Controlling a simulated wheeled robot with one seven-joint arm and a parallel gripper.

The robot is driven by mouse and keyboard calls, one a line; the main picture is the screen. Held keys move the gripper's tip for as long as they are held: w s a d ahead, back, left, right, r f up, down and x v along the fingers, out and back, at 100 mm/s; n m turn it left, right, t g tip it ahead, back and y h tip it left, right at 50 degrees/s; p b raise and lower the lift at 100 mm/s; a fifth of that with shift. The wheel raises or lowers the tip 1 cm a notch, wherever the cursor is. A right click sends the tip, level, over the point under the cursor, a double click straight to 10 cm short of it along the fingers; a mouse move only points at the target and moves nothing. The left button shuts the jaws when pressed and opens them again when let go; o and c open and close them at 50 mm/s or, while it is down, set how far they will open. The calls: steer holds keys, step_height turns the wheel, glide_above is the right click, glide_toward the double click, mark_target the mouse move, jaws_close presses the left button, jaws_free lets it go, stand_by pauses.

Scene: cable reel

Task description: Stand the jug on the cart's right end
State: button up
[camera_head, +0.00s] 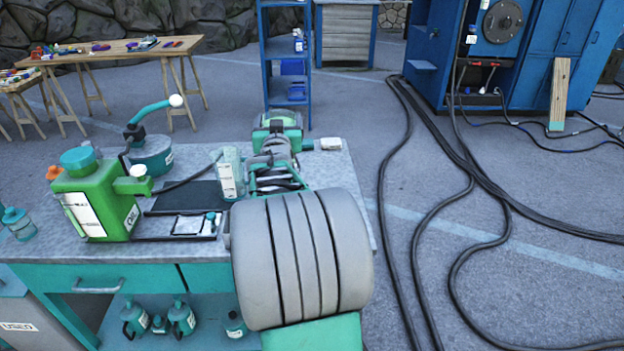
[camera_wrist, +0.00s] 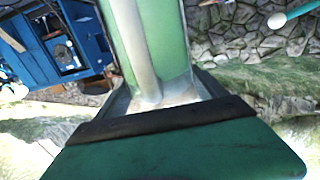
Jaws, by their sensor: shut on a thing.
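A green jug (camera_head: 97,200) with an OIL label and a teal lid stands upright on the left part of the cart (camera_head: 355,215). My gripper (camera_head: 277,150) is over the cart's right end, well apart from that jug. It is shut on a green object (camera_head: 279,122), which shows just beyond the fingers and is mostly hidden by my arm. In the wrist view a green body with a pale stripe (camera_wrist: 170,45) rises beyond a dark band. I cannot tell the held object's full shape or whether it touches the cart top.
A pale labelled bottle (camera_head: 231,173) stands close to my gripper's left. A teal oil can (camera_head: 152,155) and a dark tray (camera_head: 185,210) are farther left. A white-ended item (camera_head: 331,144) lies at the cart's far right corner. Black cables (camera_head: 405,200) run along the floor to the right.

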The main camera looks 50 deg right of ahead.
steer(key=s+d+f+p, duration=0.1)
steer(key=s+d+f, duration=0.2)
steer(key=d+f, duration=0.3)
steer(key=s+d+f+p, duration=0.2)
steer(key=s+d+f, duration=0.1)
steer(key=d+f, duration=0.3)
steer(key=shift+s+d+f, duration=0.25)
steer(key=shift+d, duration=0.05)
steer(key=shift+f, duration=0.15)
steer(key=o, duration=2)
steer(key=shift+f, duration=0.15)
steer(key=shift+a, duration=0.1)
